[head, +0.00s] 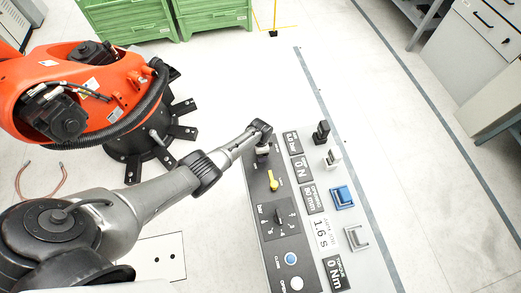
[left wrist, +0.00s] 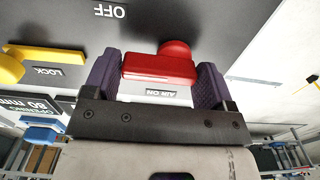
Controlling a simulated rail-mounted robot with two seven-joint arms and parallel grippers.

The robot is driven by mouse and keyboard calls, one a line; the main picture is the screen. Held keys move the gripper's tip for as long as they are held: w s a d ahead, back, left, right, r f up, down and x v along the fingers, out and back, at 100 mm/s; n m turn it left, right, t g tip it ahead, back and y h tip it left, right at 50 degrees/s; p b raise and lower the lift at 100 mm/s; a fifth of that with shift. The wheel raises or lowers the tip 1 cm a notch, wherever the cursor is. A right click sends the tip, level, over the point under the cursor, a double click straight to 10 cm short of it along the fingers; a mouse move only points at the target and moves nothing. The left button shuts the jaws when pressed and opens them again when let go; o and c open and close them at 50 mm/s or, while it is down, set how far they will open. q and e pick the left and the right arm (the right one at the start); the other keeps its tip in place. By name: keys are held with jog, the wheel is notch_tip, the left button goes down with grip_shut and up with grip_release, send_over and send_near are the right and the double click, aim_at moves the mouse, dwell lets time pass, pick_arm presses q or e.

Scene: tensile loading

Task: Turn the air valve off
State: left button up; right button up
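The air valve has a red handle (left wrist: 158,67) with a round hub, seen in the left wrist view on a dark panel. An "OFF" label (left wrist: 110,11) is above it and an "AIR ON" label (left wrist: 161,93) is below it in that picture. My left gripper (head: 263,137) is at the far end of the control panel in the head view and covers the valve there. In the left wrist view the two purple fingers (left wrist: 160,75) lie on either side of the red handle, very close to its ends. Whether they press on it is unclear. My right gripper is not in view.
On the control panel (head: 250,188) are a yellow lock knob (head: 272,180), a dark dial (head: 278,217) and a blue close button (head: 291,258). Blue (head: 343,197) and grey (head: 356,237) holders stand to the right. An orange robot arm (head: 85,90) stands at left.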

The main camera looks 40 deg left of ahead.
pick_arm(q)
jog(key=o, duration=0.4)
notch_tip(320, 180, up, 14)
jog(key=p, duration=0.4)
jog(key=shift+p, duration=0.4)
jog(key=shift+f, duration=0.1)
